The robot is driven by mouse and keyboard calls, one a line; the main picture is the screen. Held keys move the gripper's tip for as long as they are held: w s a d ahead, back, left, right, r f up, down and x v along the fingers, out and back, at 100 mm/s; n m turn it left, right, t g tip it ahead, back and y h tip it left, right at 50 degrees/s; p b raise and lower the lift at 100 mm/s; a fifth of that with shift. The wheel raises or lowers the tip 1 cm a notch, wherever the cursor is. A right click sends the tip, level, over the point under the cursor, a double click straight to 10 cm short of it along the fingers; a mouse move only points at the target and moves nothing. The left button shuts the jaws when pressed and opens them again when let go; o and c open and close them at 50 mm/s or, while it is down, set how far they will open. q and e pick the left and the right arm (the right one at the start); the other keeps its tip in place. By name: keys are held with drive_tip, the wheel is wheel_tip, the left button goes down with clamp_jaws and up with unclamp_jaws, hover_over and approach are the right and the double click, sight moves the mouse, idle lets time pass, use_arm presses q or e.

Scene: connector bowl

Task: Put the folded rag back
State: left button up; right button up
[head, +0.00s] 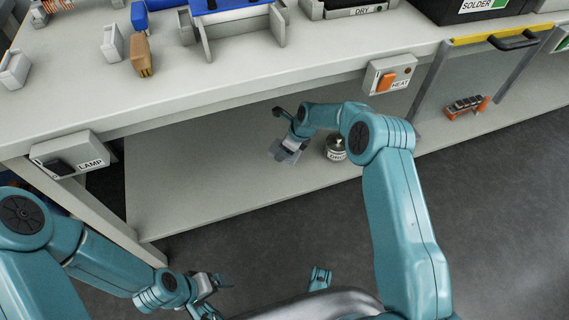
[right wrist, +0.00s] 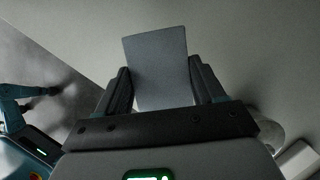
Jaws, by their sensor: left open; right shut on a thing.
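The folded rag (right wrist: 158,65) is a flat grey rectangle standing up between the two fingers of my right gripper (right wrist: 160,90) in the right wrist view. The fingers are shut on its sides. In the head view my right gripper (head: 283,143) is over the pale lower shelf under the workbench, with the grey rag (head: 289,155) at its tip. I cannot tell whether the rag touches the shelf. My left gripper (head: 211,291) is open and empty, low in the head view, over the floor in front of the bench.
A small round labelled jar (head: 336,150) stands on the lower shelf (head: 200,185), just right of my right gripper. The bench edge (head: 230,113) with LAMP (head: 72,155) and HEAT (head: 390,75) boxes overhangs it. The shelf left of the gripper is clear.

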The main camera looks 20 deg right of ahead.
sight(282, 167)
wheel_tip(282, 167, down, 8)
drive_tip(key=b, duration=0.2)
drive_tip(key=shift+s+f+b, duration=0.1)
drive_tip(key=shift+f+b, duration=0.15)
drive_tip(key=shift+b, duration=0.15)
drive_tip(key=shift+r, duration=0.15)
drive_tip(key=shift+f, duration=0.25)
drive_tip(key=o, duration=1.1)
drive_tip(key=shift+r, duration=0.1)
